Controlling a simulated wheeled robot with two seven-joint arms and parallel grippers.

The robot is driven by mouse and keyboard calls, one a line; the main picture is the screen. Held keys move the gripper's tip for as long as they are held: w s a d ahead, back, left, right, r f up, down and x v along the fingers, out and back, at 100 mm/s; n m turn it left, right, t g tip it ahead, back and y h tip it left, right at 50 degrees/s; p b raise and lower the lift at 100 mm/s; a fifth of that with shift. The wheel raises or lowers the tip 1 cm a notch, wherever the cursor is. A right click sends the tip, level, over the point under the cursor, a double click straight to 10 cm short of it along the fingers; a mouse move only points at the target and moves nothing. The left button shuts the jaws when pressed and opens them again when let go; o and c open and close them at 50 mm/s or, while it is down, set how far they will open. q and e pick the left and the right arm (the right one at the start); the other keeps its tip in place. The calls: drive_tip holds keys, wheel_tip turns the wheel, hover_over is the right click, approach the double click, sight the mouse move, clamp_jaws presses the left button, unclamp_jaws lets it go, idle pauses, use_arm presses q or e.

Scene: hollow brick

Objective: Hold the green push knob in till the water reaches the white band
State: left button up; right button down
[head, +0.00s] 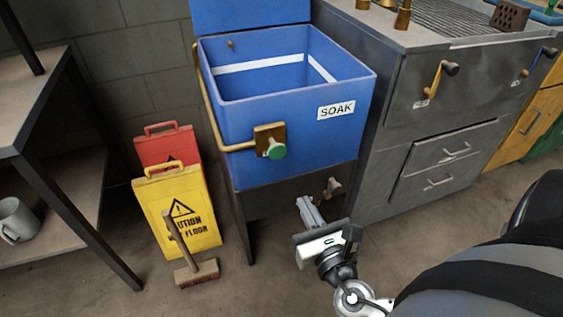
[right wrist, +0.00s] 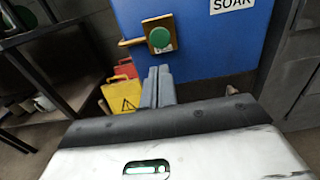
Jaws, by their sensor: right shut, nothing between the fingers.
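The green push knob (head: 276,149) sits on a brass plate on the front of the blue SOAK tub (head: 300,150). It also shows in the right wrist view (right wrist: 159,39), above my fingertips. The white band (head: 262,63) runs around the tub's inner walls. The inside looks blue below the band, and I cannot tell a water level. My right gripper (head: 305,204) is shut and empty, in front of and below the tub, to the lower right of the knob and apart from it. Its closed fingers (right wrist: 158,77) point toward the tub. My left gripper is not in view.
A brass pipe (head: 207,105) runs down the tub's left side to the knob plate. Yellow (head: 180,210) and red (head: 167,146) floor signs and a brush (head: 197,271) stand at the left. A grey cabinet (head: 440,120) with handles stands to the right. Floor before the tub is open.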

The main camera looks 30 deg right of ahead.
sight(278, 153)
drive_tip(key=shift+w, duration=0.1)
